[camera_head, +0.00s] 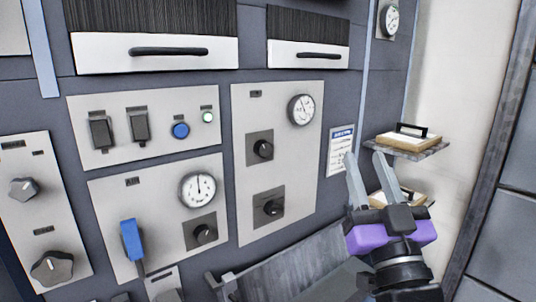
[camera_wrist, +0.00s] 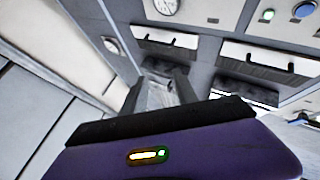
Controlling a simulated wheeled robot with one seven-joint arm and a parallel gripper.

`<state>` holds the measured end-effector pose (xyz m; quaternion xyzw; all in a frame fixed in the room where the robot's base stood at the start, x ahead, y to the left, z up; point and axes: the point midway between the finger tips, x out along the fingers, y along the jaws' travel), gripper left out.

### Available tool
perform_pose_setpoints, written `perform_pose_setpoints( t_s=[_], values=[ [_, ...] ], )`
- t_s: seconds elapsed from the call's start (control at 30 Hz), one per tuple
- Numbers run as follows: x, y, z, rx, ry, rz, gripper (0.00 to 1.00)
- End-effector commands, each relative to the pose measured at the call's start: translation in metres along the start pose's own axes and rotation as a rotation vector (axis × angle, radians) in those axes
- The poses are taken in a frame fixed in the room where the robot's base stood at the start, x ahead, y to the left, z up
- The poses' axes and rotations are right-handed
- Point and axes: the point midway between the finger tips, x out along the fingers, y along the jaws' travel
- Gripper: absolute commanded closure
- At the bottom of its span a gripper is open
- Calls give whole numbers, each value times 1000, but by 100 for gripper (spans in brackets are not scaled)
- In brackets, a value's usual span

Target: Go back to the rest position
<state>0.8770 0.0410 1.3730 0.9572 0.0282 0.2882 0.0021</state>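My gripper (camera_head: 368,170) is at the right of the head view, in front of the panel wall's right end. Its two grey fingers point up and stand apart, with nothing seen between them. In the wrist view, the purple gripper body (camera_wrist: 180,150) fills the bottom, and the fingers (camera_wrist: 165,92) reach toward the grey wall. The fingers appear close to a small shelf (camera_head: 425,149) in the head view, but I cannot tell the distance in depth.
The control panel (camera_head: 240,150) has knobs, gauges, switches and a blue-handled lever (camera_head: 131,240). Two handled drawer fronts (camera_head: 155,50) are above. A shelf at right holds a wooden block with a black handle (camera_head: 403,137); another (camera_head: 400,198) is below. A pale wall (camera_head: 450,90) is at right.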

Motion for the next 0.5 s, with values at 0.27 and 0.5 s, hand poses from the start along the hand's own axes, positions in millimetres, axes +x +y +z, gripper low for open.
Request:
perform_pose_setpoints(
  t_s=[0.27,0.5],
  values=[
    [-113,5,54,2,-87,5,65],
    [-208,9,75,4,-178,12,65]
  ],
)
